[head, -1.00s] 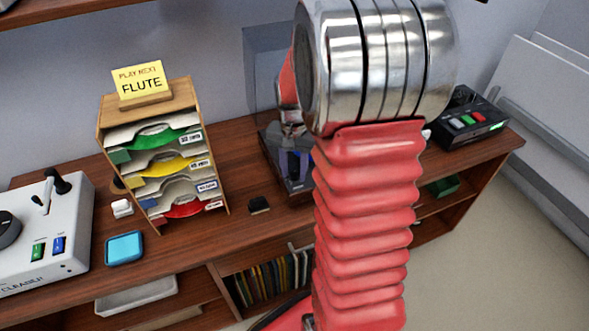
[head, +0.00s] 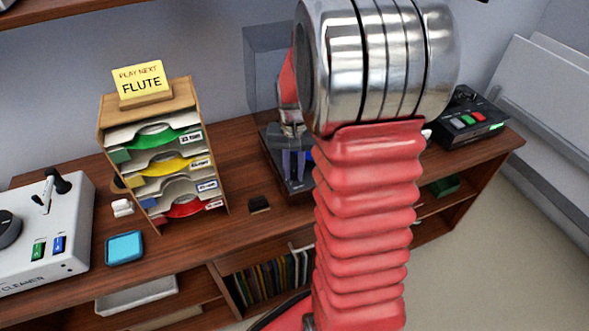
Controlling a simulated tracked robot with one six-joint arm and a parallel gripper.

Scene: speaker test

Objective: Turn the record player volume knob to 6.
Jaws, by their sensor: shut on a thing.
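The record player (head: 272,150) is a dark box on the wooden cabinet, with its clear grey lid (head: 268,65) raised behind it. My red arm and its chrome joint cover most of the player. My gripper (head: 293,176) shows in part just left of the arm. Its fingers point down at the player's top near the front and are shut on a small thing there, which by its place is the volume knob. The knob itself and its scale are hidden, so its setting cannot be read.
A wooden sorter (head: 220,185) of record sleeves bears a yellow FLUTE card (head: 140,82). A white cleaner machine (head: 45,235) and a blue pad (head: 124,247) are at left. A black button box (head: 462,122) is at right. A small black item (head: 259,204) lies before the player.

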